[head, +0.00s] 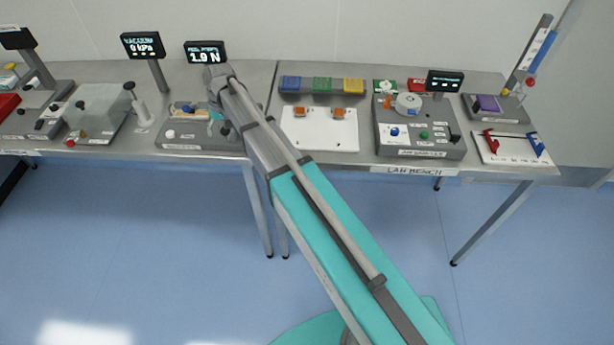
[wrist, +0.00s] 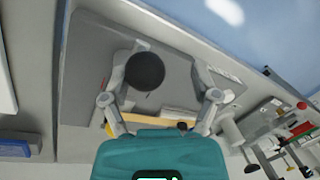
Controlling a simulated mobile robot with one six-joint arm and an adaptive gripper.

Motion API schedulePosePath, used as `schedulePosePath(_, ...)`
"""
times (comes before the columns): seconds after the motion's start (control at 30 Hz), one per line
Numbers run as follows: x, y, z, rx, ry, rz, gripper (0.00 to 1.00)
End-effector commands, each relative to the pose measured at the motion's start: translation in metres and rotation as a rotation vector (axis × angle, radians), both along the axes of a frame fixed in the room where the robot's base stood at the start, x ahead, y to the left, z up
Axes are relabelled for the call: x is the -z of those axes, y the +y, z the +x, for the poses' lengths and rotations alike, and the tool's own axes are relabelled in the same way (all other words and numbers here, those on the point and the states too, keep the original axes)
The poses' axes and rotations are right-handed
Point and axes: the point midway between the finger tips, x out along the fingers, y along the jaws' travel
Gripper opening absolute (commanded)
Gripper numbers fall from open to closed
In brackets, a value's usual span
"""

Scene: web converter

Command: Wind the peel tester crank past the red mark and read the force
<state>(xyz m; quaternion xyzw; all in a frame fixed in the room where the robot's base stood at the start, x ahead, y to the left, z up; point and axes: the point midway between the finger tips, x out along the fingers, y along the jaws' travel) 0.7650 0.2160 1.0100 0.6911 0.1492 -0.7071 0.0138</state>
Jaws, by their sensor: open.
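The peel tester (head: 178,143) is a grey base at the front of the left bench, partly covered by my arm. Its display (head: 205,52) reads 1.0 N. In the wrist view its grey plate (wrist: 90,65) lies below my gripper (wrist: 163,72). The gripper is open, its two fingers spread. A round black knob (wrist: 145,71), apparently the crank handle, shows between the fingers, close to the left one. I cannot tell whether a finger touches it. In the head view my gripper is mostly hidden behind my arm.
A vacuum display (head: 143,45) and a clear-covered box (head: 97,108) stand left of the tester. A white board with orange blocks (head: 320,128) and a grey device (head: 418,138) stand on the right bench. Blue floor lies open in front.

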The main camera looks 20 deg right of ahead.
Motion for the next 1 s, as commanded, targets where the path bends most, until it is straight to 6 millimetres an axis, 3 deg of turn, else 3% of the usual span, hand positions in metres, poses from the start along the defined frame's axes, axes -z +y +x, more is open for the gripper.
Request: schedulePosePath(1.0, 0.0, 0.014, 0.024, 0.648, 0.0, 0.0, 0.78)
